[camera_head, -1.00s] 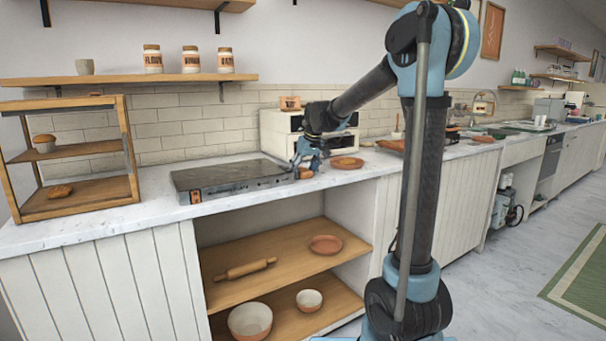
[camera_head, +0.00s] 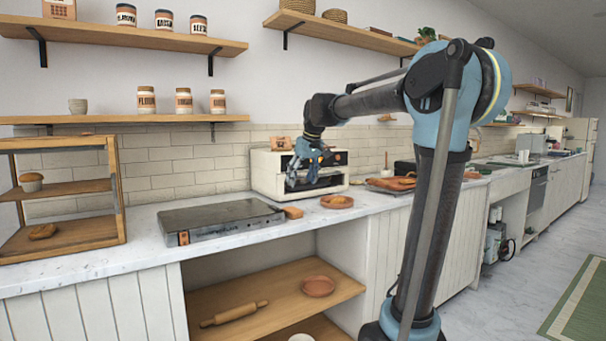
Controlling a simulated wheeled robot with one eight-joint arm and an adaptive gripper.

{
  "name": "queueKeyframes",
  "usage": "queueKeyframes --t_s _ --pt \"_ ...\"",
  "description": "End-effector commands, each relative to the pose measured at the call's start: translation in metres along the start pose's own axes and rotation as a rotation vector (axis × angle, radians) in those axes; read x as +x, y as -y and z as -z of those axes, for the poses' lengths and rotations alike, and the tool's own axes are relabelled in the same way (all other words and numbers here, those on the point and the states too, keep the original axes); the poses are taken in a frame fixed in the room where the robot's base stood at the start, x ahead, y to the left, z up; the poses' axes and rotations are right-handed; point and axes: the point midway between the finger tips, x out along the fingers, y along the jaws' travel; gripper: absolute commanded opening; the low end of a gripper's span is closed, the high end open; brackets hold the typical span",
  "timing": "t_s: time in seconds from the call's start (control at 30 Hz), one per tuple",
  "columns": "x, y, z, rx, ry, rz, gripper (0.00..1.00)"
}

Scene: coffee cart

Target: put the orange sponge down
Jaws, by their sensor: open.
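A small orange sponge (camera_head: 293,212) lies on the white marble counter. It sits just right of the flat grey griddle (camera_head: 220,219) and left of an orange-brown plate (camera_head: 337,202). My gripper (camera_head: 301,183) is open and empty. It hangs in the air above the sponge, in front of the white toaster oven, clear of the counter.
The white toaster oven (camera_head: 268,173) stands behind my gripper. A wooden display case (camera_head: 118,200) with baked goods is at the left. Wall shelves (camera_head: 150,118) hold jars. Bare counter (camera_head: 110,258) lies in front of the case. A rolling pin (camera_head: 234,314) is on the shelf below.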

Motion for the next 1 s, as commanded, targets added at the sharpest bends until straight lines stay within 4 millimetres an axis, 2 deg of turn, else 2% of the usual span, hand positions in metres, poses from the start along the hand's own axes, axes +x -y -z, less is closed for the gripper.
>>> queueKeyframes --t_s 0.2,0.43,0.57,0.67,1.0 --pt "-0.023 0.0 0.0 0.0 0.0 0.0 0.65" --pt "-0.028 0.0 -0.001 0.001 0.001 0.0 0.65" --pt "-0.027 -0.003 -0.02 0.021 0.007 -0.007 0.65" --pt "-0.023 -0.008 -0.053 0.055 0.021 -0.019 0.65" --pt "0.006 -0.013 -0.213 0.225 0.082 -0.073 0.65"
